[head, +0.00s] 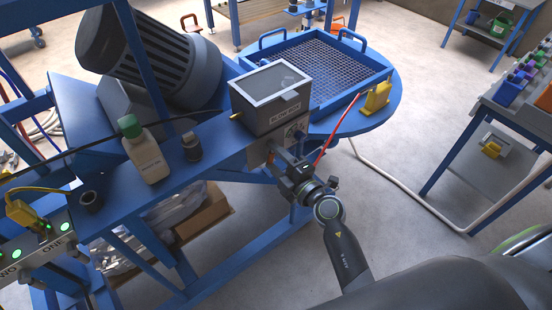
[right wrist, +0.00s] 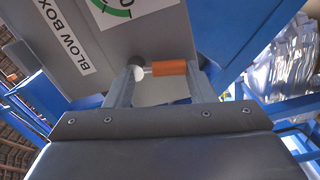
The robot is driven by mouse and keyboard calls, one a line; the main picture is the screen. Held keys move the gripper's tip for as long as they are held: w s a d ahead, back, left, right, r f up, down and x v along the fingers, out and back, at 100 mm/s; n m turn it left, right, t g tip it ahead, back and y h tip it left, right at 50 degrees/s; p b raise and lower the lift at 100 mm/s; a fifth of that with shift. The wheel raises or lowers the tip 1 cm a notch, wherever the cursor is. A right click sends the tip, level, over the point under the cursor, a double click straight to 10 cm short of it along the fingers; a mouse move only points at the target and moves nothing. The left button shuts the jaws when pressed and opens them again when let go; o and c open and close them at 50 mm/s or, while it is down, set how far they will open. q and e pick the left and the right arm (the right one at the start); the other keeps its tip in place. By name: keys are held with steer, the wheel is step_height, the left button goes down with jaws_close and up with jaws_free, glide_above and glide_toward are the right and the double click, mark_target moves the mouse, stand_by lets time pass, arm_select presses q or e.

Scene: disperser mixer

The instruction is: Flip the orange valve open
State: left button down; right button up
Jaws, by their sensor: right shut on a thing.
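In the head view my right gripper (head: 277,153) reaches up to the front face of the blow box (head: 272,110); the valve is hidden there. A round dial label with a green arc (right wrist: 112,10) sits beside the valve. My left gripper is not in view.
The blow box stands on a blue frame (head: 215,145) with a white bottle (head: 145,155) and a small dark jar (head: 191,147) to its left. A blue mesh tray (head: 315,60) is behind it. A red hose (head: 328,140) runs close right of my gripper.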

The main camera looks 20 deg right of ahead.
steer(key=shift+w+d+f+n+p, duration=0.15)
steer(key=shift+n+p, duration=0.15)
steer(key=shift+n, duration=0.4)
steer(key=shift+s+d+r+n+p, duration=0.15)
steer(key=shift+n+p, duration=0.15)
steer(key=shift+n, duration=0.4)
steer(key=shift+w+f, duration=0.1)
steer(key=shift+f, duration=0.05)
steer(key=o, duration=1)
steer(key=shift+b+v, duration=1.9)
steer(key=shift+v, duration=6.85)
